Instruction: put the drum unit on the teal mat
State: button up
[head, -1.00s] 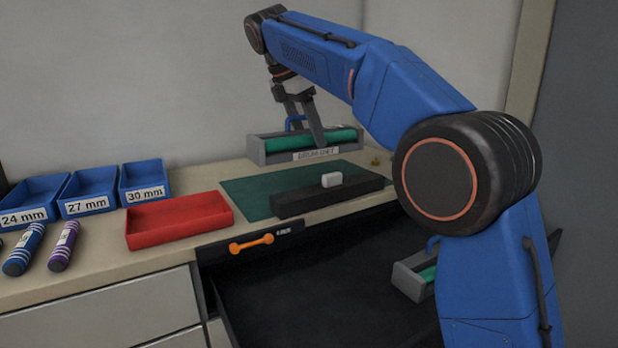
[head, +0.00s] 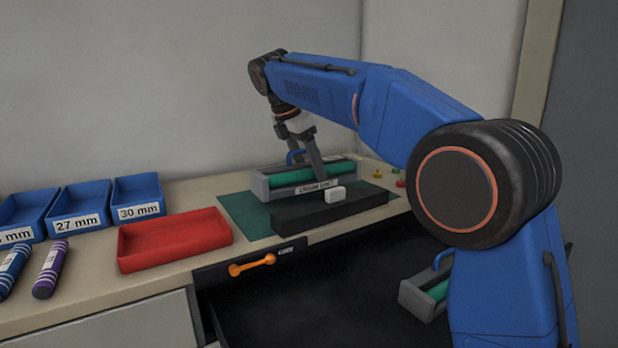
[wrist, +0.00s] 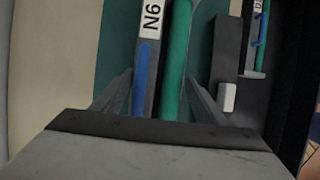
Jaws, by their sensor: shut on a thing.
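The drum unit (head: 338,173) is a grey tray with a green roller, a blue handle and a front label. It is over the back part of the teal mat (head: 238,207), level, at or very near its surface; I cannot tell if it touches. My gripper (head: 303,158) reaches down from above and is shut on the drum unit. In the wrist view, the fingers (wrist: 157,100) flank the drum unit (wrist: 175,60), with its blue handle between them. The teal mat (wrist: 203,35) shows beside it there.
A black bar (head: 300,215) lies along the mat's front, with a white block (head: 335,194) by it. A red tray (head: 175,240) and blue bins (head: 80,215) stand left. Below is an open drawer holding a similar grey-green unit (head: 420,297). Small coloured pieces (head: 377,174) lie right.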

aim_at(305, 165)
jog(key=shift+f, duration=1.5)
jog(key=shift+f, duration=0.1)
jog(key=o, duration=1.6)
jog(key=v, duration=0.7)
jog(key=shift+s+a+r, duration=0.1)
jog(key=shift+r, duration=0.2)
